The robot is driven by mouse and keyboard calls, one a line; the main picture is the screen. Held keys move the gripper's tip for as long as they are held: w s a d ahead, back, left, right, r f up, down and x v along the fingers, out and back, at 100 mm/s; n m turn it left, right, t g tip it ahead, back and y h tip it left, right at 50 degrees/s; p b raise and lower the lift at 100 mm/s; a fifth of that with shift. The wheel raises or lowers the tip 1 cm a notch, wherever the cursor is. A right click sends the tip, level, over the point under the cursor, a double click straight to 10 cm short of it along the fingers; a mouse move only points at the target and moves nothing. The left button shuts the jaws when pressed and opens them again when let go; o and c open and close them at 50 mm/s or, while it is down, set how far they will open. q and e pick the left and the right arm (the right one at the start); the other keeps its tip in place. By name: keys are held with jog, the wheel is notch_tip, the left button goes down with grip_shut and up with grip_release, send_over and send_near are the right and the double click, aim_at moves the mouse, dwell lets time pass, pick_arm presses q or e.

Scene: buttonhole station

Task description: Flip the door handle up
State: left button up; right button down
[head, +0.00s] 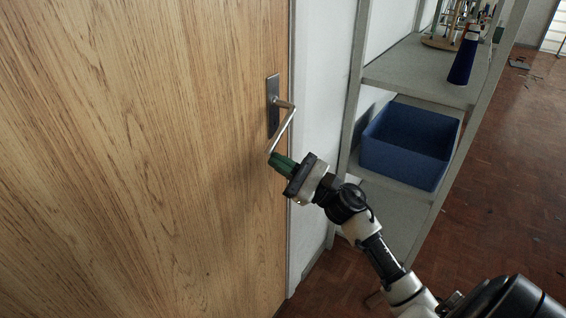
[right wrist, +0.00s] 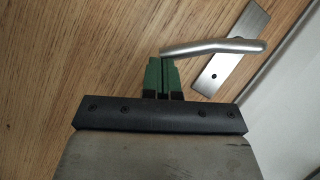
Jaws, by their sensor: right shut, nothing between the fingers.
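The silver door handle (head: 283,125) is a lever on a dark backplate (head: 273,92) near the right edge of the wooden door (head: 150,150). In the head view the lever slants down and to the left from its pivot. My right gripper (head: 275,158) has green fingers, shut and empty, at the lever's lower free end. In the right wrist view the green fingertips (right wrist: 163,60) are right beside the free end of the lever (right wrist: 215,46). I cannot tell if they touch it. My left gripper is not in view.
A grey shelf unit (head: 412,62) stands right of the door, with a blue bin (head: 410,148) on its lower shelf and a dark blue bottle (head: 464,58) above. A white wall strip (head: 318,120) lies between door and shelf. Brown tiled floor (head: 505,190) is open at the right.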

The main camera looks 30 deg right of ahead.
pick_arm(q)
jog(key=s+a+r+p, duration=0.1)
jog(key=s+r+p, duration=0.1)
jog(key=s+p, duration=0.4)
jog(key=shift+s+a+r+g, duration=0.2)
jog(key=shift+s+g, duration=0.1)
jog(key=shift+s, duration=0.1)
pick_arm(e)
jog(key=shift+s+a+r+m+t+h, duration=0.25)
jog(key=shift+a+r+m+t+h, duration=0.6)
jog(key=shift+m, duration=1)
jog(key=shift+s+a+r+m+t+h, duration=0.25)
jog(key=shift+r+m+t+h, duration=0.15)
jog(key=shift+r+m+h, duration=1.15)
jog(key=shift+s+a+r+m+t+h, duration=0.2)
jog(key=shift+a+r+m+t+h, duration=0.45)
jog(key=shift+m, duration=1.45)
jog(key=shift+d+r, duration=0.1)
